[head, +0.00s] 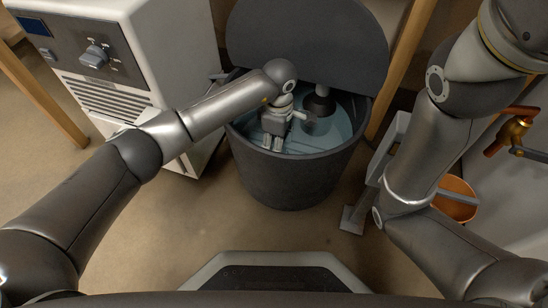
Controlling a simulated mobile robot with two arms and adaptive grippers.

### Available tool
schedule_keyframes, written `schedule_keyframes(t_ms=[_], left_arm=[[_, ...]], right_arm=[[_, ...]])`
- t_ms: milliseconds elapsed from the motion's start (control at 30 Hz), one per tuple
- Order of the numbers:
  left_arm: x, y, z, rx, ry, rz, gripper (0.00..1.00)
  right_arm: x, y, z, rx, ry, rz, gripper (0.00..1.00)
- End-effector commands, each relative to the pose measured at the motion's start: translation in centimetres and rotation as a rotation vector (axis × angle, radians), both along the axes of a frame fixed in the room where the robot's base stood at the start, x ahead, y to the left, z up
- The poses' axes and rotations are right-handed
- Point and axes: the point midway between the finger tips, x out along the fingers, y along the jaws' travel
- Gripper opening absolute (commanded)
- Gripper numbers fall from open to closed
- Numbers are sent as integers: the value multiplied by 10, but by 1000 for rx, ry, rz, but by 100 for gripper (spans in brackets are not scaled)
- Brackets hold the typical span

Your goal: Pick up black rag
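I cannot make out a black rag for certain. A dark object (319,103) with a grey upper part sits in the round dark tub (292,183), at the back right of its water, but its shape does not read clearly as cloth. My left arm reaches over the tub's left rim. My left gripper (272,143) points down inside the tub, to the left of the dark object and apart from it. Its fingers are small and partly shaded, so their opening is unclear. My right arm rises along the right side and leaves the frame at the top; its gripper is out of view.
A round dark lid (305,40) stands up behind the tub. A white machine with a dial (95,55) stands at the left. The floor (215,215) in front is clear.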

Motion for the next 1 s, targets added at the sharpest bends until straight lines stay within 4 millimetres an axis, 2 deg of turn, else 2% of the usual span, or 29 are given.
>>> schedule_keyframes(t_ms=[67, 333, 700, 1000], left_arm=[[0, -2, -8, -1, 0, -2, 48], [0, -2, -7, -1, 0, -2, 47], [0, -2, -7, 0, 0, -2, 0], [0, -1, -4, 0, -1, -1, 0]], right_arm=[[0, 0, -8, 0, 0, 0, 35], [0, 0, -6, 0, 0, 0, 35], [0, 0, -6, 0, 1, 0, 35], [0, 0, -3, 0, 1, 0, 35]])
